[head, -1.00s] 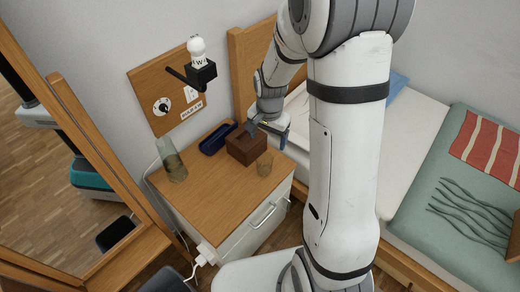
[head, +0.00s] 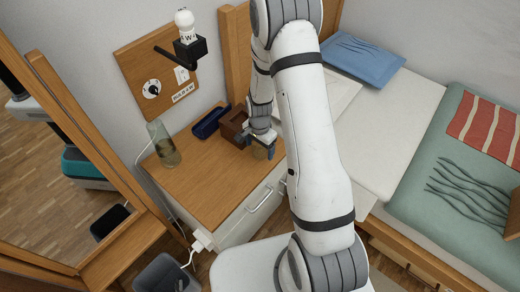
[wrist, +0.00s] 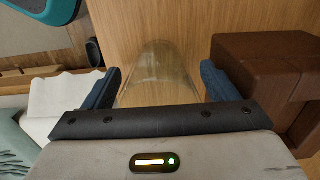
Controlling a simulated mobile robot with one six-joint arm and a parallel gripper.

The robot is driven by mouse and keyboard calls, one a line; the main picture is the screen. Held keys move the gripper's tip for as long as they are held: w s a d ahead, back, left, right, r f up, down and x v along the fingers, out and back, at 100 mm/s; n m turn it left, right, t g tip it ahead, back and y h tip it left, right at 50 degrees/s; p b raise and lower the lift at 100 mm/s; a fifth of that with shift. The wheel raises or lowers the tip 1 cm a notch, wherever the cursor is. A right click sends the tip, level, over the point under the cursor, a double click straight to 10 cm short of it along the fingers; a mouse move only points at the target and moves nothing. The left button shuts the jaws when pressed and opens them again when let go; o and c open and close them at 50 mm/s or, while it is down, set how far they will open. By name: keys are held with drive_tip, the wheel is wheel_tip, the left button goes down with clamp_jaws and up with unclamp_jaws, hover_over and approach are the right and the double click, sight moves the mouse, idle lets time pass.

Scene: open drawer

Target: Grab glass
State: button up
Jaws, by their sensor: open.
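A clear glass (wrist: 160,75) sits between the two blue fingers of my gripper (wrist: 160,90) in the wrist view, with gaps on both sides. In the head view the glass (head: 260,152) is on the right part of the wooden nightstand top (head: 205,185), mostly covered by my gripper (head: 259,143). My gripper is open around the glass and does not visibly touch it. The lower part of the glass is hidden behind the gripper body in the wrist view.
A brown box (head: 232,127) stands right beside the gripper, and it also shows close to the right finger in the wrist view (wrist: 265,65). A blue tray (head: 210,122) and a tall glass vase (head: 163,145) stand further left. A bed (head: 395,120) lies to the right.

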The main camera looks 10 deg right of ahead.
drive_tip(key=shift+f, duration=0.3)
drive_tip(key=shift+c, duration=0.4)
drive_tip(key=c, duration=1.1)
